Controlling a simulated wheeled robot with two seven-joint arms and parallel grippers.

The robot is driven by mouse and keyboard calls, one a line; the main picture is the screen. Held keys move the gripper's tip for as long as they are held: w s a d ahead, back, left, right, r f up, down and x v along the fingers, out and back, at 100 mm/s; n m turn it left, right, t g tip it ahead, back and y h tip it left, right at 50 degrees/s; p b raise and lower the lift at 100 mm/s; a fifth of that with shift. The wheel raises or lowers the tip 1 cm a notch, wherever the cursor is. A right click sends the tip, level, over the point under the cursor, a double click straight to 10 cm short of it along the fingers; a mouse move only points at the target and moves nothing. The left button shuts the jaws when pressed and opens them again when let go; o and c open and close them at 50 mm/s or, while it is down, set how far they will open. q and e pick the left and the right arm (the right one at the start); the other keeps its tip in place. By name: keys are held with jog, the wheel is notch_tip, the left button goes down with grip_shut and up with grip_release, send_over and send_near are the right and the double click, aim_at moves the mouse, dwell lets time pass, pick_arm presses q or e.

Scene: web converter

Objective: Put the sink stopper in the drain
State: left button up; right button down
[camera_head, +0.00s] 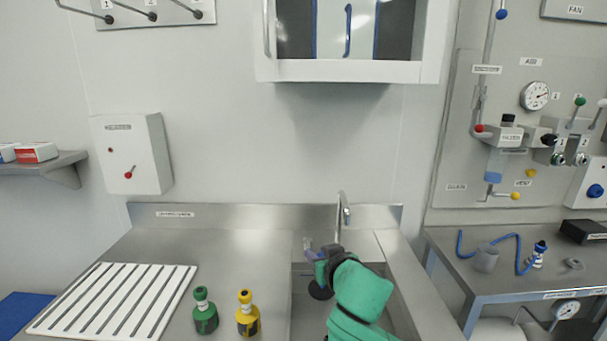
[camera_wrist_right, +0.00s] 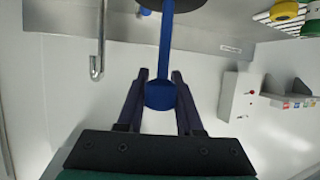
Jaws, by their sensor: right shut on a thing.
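My right gripper (camera_head: 320,254) is over the sink (camera_head: 301,322), in front of the faucet. It is shut on the blue handle of the sink stopper (camera_head: 320,291). In the right wrist view the fingers (camera_wrist_right: 161,82) are on either side of the blue knob and stem of the stopper (camera_wrist_right: 166,40), and its black disc is at the top edge. In the head view the dark disc hangs below the gripper, inside the sink's outline. I cannot tell how high it is above the bottom. I cannot make out the drain. My left gripper is not in view.
The faucet (camera_head: 342,212) stands behind the sink, close to my right gripper. A green bottle (camera_head: 205,314) and a yellow bottle (camera_head: 247,316) stand left of the sink. A white slotted board (camera_head: 112,300) lies farther left. The counter behind the bottles is clear.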

jog(key=s+d+f+m+h, duration=0.1)
jog(key=s+d+f, duration=0.3)
jog(key=s, duration=0.4)
jog(key=s+d+f+m+h, duration=0.1)
jog(key=s+d+f, duration=0.3)
jog(key=s, duration=0.4)
jog(key=s+d+f+m+h, duration=0.1)
jog(key=s+d+f+h, duration=0.1)
jog(key=s+d+f, duration=0.3)
jog(key=s+f, duration=0.1)
jog(key=s, duration=0.2)
jog(key=shift+f+m+t, duration=0.3)
jog(key=shift+d, duration=0.2)
